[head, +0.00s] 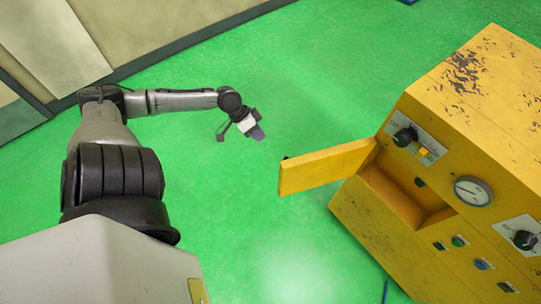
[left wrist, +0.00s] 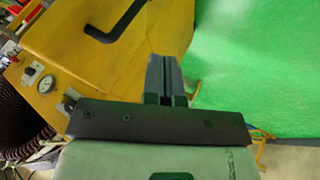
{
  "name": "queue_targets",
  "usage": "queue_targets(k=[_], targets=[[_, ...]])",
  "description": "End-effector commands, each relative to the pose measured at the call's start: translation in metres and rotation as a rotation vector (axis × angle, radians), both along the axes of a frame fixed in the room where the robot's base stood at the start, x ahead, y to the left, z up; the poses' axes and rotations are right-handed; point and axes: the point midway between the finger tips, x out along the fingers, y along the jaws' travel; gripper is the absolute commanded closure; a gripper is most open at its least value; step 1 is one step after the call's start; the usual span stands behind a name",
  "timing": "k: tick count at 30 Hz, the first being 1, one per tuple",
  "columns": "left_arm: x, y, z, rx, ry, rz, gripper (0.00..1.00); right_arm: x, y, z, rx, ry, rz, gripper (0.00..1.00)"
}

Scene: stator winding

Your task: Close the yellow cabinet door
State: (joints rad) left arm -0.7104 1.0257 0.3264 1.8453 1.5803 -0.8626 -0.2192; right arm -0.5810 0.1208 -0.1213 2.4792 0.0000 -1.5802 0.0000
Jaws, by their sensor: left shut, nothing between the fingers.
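The yellow cabinet door (head: 325,167) stands open in the head view, swung out to the left from the yellow cabinet (head: 385,240). The open compartment (head: 405,203) shows beside its hinge side. My left gripper (head: 258,133) is shut and empty, left of the door's free edge and apart from it, above the green floor. In the left wrist view the closed fingers (left wrist: 166,78) lie in front of a yellow surface with a black bar handle (left wrist: 117,22). I cannot tell whether they touch it. My right gripper is not in view.
The cabinet front carries a gauge (head: 472,191), a black knob (head: 405,136) and several buttons. Green floor (head: 240,210) is clear between my left arm and the cabinet. Beige wall panels (head: 150,30) stand behind my left arm.

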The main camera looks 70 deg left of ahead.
Motion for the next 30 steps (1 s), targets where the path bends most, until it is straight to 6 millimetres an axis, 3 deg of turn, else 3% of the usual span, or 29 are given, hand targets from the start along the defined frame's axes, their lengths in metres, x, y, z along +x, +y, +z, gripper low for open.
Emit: queue_targets(k=[7,23,30], targets=[[0.012,0.002,-0.013,-0.009,-0.013,0.017,1.0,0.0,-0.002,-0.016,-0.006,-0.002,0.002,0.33],[0.051,-0.038,-0.086,-0.009,-0.015,0.016,1.0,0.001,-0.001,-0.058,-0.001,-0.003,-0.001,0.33],[0.051,-0.066,-0.082,-0.009,-0.012,0.014,1.0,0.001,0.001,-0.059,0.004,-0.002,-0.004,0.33]])
